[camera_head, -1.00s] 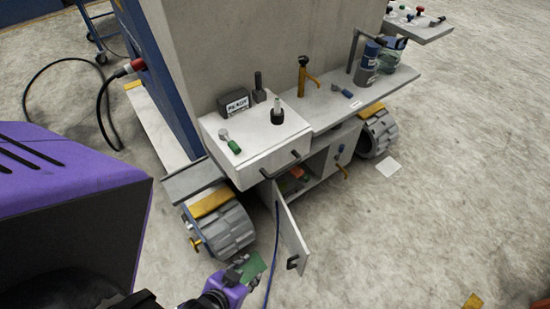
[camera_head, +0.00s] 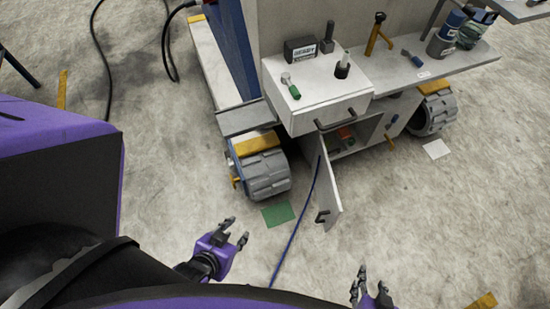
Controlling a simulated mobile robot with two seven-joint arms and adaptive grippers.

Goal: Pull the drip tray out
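No part in view is clearly a drip tray. A flat grey shelf (camera_head: 243,118) sticks out at the cart's left end, above a grey wheel. A white drawer box (camera_head: 318,113) with a dark handle (camera_head: 336,124) is shut at the corner. Below it, a cabinet door (camera_head: 328,193) stands open, with small coloured things inside. My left gripper (camera_head: 237,231) is open and empty over the floor in front of the wheel. My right gripper (camera_head: 372,281) has its fingers apart at the bottom edge, empty. Both are clear of the cart.
A green sheet (camera_head: 278,214) lies on the floor by the wheel (camera_head: 263,176). A blue hose (camera_head: 297,225) runs from the cabinet across the floor. A white sheet (camera_head: 436,149) lies at the right. Bare floor (camera_head: 440,225) is free at lower right.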

